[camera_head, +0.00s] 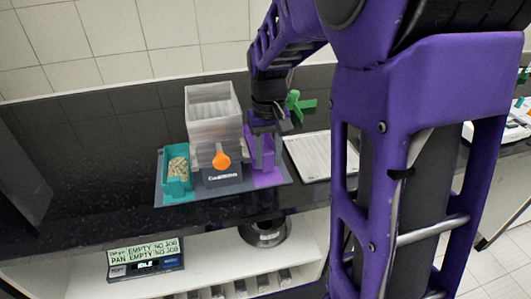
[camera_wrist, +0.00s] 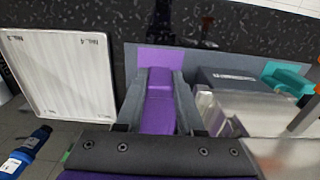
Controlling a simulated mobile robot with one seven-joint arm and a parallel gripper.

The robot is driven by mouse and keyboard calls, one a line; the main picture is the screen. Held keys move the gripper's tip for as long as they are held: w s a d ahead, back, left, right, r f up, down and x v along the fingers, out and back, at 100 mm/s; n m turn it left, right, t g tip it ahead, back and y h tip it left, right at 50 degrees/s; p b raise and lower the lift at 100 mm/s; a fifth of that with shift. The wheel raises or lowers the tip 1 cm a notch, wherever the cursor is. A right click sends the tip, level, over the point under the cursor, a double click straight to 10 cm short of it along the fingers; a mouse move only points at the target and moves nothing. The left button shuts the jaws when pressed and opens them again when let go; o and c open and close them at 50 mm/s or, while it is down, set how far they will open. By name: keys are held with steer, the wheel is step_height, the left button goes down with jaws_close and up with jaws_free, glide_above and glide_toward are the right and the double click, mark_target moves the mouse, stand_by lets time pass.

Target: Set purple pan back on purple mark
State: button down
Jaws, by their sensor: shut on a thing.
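The purple pan (camera_head: 263,150) is narrow and sits just right of the shaker in the head view. It also shows in the wrist view (camera_wrist: 159,86). My gripper (camera_head: 265,124) points down and is shut on the pan; its grey fingers lie along both sides of it in the wrist view (camera_wrist: 160,100). The purple mark (camera_head: 268,179) is on the grey mat, with its front part bare before the pan. The same mark shows beyond the pan's end in the wrist view (camera_wrist: 160,59). I cannot tell whether the pan's underside touches it.
The clear-topped shaker (camera_head: 213,120) with an orange knob stands close left of the pan. A teal pan (camera_head: 177,184) of pellets is at the grey mat's (camera_head: 215,193) left end. A white ribbed tray (camera_head: 312,156) lies to the right. A green object (camera_head: 299,105) is behind it.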

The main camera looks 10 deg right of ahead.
steer(key=shift+f+b, duration=0.35)
steer(key=shift+f, duration=0.25)
steer(key=c, duration=0.5)
jaws_free()
step_height(320, 180, up, 13)
steer(key=p, duration=0.3)
steer(key=shift+r, duration=0.2)
